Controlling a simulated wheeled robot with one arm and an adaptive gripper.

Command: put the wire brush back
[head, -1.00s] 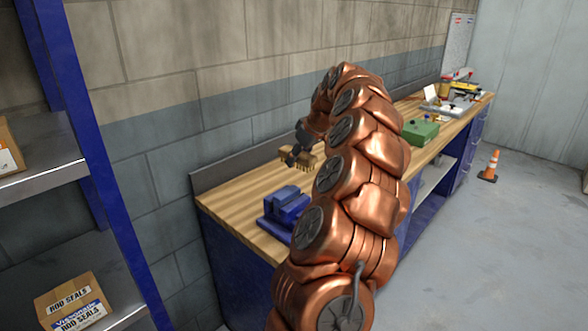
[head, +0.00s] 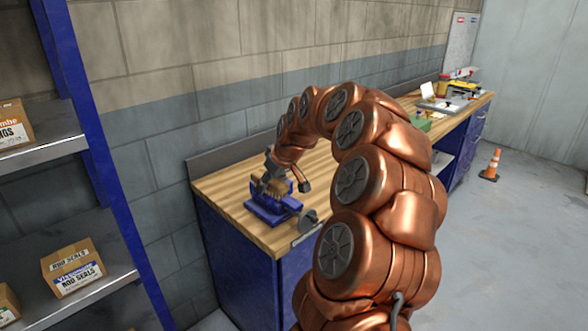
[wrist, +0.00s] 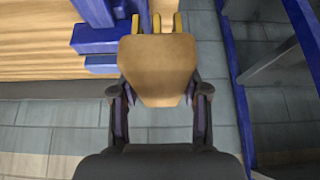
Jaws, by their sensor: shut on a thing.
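The wire brush (head: 273,189) has a tan wooden body with bristles hanging below it in the head view. My gripper (head: 269,178) is shut on it and holds it by the blue vise (head: 268,213) at the near end of the workbench. In the wrist view the brush's brown block (wrist: 158,66) sits between the two fingers of my gripper (wrist: 158,93), with yellowish prongs showing at its far side. The blue vise (wrist: 100,40) lies just left of it there. I cannot tell whether brush and vise touch.
The wooden workbench (head: 225,187) runs along a block wall. A green box (head: 423,124) is partly hidden behind my arm, with a tray and tools (head: 445,104) farther back. A blue-framed shelf (head: 105,263) with boxes stands left. An orange cone (head: 491,166) is on the floor.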

